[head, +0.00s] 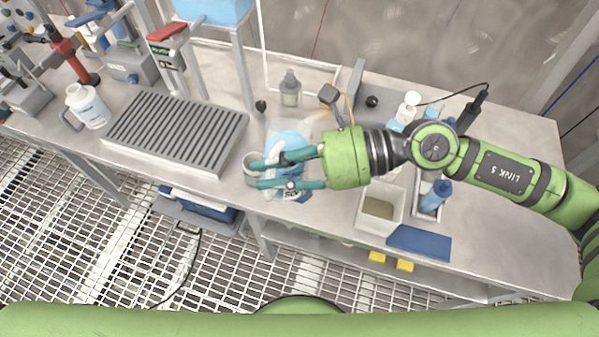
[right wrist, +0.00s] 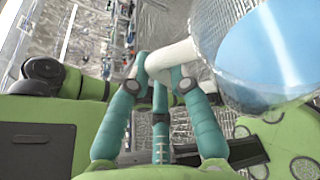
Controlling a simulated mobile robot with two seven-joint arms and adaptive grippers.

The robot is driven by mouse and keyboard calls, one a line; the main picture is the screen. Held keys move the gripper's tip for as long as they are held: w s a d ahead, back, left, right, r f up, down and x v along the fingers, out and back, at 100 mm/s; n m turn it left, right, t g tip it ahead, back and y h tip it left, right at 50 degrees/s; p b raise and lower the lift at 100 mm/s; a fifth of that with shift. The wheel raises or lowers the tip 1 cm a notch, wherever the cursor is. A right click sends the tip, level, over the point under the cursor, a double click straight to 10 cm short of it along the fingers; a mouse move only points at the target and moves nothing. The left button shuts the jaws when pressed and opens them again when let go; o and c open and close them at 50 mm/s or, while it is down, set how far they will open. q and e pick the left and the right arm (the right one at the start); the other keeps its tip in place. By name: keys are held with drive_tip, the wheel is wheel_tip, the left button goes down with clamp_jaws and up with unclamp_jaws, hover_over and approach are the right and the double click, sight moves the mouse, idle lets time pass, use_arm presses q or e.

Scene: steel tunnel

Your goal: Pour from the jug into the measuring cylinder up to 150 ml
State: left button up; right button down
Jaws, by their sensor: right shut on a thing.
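The clear jug (head: 288,143) with pale blue liquid is above the bench in the head view, partly hidden behind my right gripper (head: 259,175). In the right wrist view the jug (right wrist: 270,55) fills the upper right, and my right gripper (right wrist: 160,75) is shut on its white handle. I cannot tell the jug's exact tilt. A grey round vessel (head: 250,161) stands just left of the fingers, partly covered. I cannot make out the measuring cylinder for certain. My left gripper is in neither view.
A ribbed grey rack (head: 176,130) lies left of the gripper, with a white handled container (head: 88,106) beyond it. A dark-capped bottle (head: 290,90) stands behind the jug. A bin (head: 381,212) and a blue pad (head: 419,242) are at the right front.

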drive_tip(key=shift+w+f+m+b, duration=0.1)
drive_tip(key=shift+w+m+b, duration=0.15)
drive_tip(key=shift+b, duration=0.3)
idle(0.8)
drive_tip(key=shift+w+d+m+y+b, duration=0.15)
drive_tip(key=shift+w+m+y+b, duration=0.05)
drive_tip(key=shift+m+y+b, duration=0.25)
drive_tip(key=shift+g, duration=0.3)
drive_tip(key=shift+w+m, duration=0.15)
drive_tip(key=shift+m, duration=0.15)
drive_tip(key=shift+w+d+r+b, duration=0.1)
drive_tip(key=shift+w+r+b, duration=0.1)
drive_tip(key=shift+b, duration=0.3)
drive_tip(key=shift+r+m+y, duration=0.15)
drive_tip(key=shift+m+y, duration=0.1)
drive_tip(key=shift+m, duration=0.05)
drive_tip(key=shift+w, duration=0.15)
drive_tip(key=shift+w+d+r+m+b, duration=0.15)
drive_tip(key=shift+w+m+b, duration=0.2)
drive_tip(key=shift+m, duration=0.15)
